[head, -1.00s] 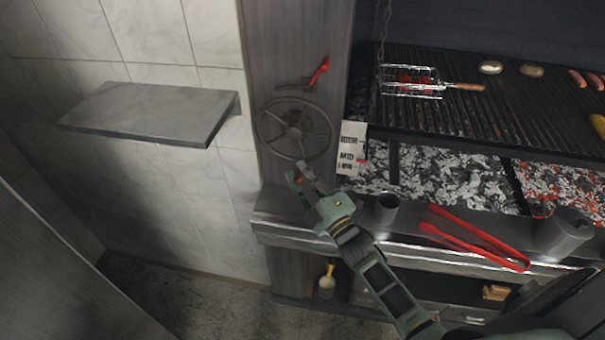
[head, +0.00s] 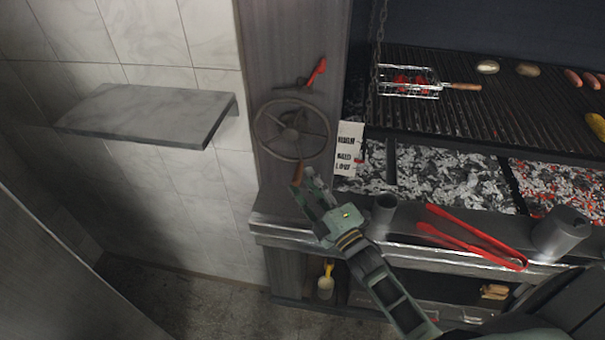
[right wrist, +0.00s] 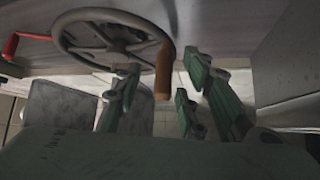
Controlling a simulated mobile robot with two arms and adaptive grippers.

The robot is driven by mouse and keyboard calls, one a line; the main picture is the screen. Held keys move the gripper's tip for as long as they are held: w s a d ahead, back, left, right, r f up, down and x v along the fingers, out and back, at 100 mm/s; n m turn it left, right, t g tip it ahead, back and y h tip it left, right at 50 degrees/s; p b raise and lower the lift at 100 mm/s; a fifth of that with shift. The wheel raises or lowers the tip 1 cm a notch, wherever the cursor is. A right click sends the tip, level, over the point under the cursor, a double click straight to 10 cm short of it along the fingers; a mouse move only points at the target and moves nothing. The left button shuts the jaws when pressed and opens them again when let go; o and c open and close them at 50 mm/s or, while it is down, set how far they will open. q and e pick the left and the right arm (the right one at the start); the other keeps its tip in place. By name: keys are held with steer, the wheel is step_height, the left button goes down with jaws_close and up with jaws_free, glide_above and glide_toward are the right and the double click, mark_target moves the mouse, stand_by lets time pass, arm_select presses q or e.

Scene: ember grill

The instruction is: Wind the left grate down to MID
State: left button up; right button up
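The crank wheel (head: 328,134) is a dark spoked ring on the grey pillar left of the grill. Its brown wooden handle (head: 298,173) is at the bottom of the rim. My right gripper (head: 307,183) is just below the wheel at this handle. In the right wrist view the handle (right wrist: 163,72) shows between the spread fingers, with gaps on both sides. A white label plate (head: 348,143) with a small red pointer is right of the wheel; its lettering is blurred. The left grate (head: 445,115) hangs over the coals by a chain. My left gripper is not in view.
A red-handled lever (head: 318,70) is above the wheel. A wire basket (head: 408,83) and food lie on the grate. A grey shelf (head: 145,112) projects at left.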

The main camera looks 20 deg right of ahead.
steer(key=v, duration=0.8)
steer(key=shift+s, duration=0.2)
steer(key=shift+d, duration=0.1)
steer(key=shift+c, duration=0.3)
stand_by(0.8)
